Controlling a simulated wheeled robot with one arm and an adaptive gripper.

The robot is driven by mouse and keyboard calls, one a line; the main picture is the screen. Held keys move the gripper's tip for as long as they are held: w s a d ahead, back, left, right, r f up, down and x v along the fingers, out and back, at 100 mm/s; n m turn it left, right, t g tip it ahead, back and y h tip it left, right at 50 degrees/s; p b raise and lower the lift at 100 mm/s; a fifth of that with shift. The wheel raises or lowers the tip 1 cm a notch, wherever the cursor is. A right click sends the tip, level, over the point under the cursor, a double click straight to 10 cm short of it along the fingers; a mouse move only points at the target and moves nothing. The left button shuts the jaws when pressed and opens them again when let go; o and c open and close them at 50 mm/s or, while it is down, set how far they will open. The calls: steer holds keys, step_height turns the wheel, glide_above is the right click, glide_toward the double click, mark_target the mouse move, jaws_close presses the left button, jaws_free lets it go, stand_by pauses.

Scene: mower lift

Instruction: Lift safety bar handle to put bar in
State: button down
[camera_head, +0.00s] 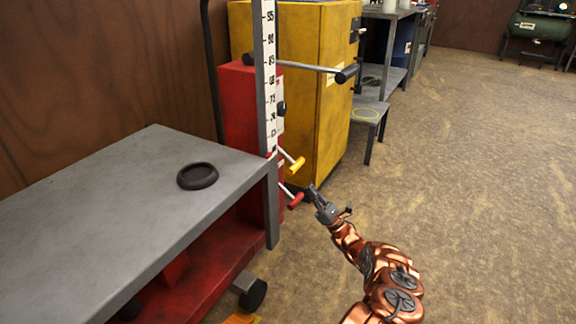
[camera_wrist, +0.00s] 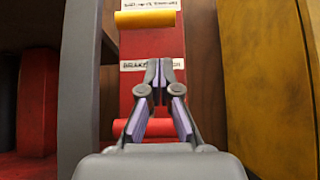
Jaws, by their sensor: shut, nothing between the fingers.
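Two short lever handles stick out of the red lift column (camera_head: 238,105). The upper one has a yellow grip (camera_head: 298,164) and the lower one a red grip (camera_head: 296,201). My gripper (camera_head: 313,190) is shut and empty, just right of the red grip in the head view. In the wrist view my gripper (camera_wrist: 159,64) points at the red panel (camera_wrist: 150,45). The yellow grip (camera_wrist: 145,19) is above its fingertips. The red grip (camera_wrist: 125,127) lies behind the fingers and is partly hidden by them. Labels are on the panel, only partly readable. I cannot tell which handle is the safety bar's.
A grey lift table (camera_head: 120,200) with a black round dish (camera_head: 197,176) stands at the left. A horizontal bar with a black grip (camera_head: 346,73) extends above the handles. A yellow cabinet (camera_head: 330,90) stands close behind. The floor (camera_head: 470,190) at right is clear.

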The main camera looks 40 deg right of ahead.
mark_target(297, 169)
steer(key=shift+p+x, duration=0.7)
steer(key=shift+x, duration=4.3)
steer(key=shift+a, duration=0.1)
steer(key=shift+s+r, duration=0.1)
steer(key=shift+s, duration=0.05)
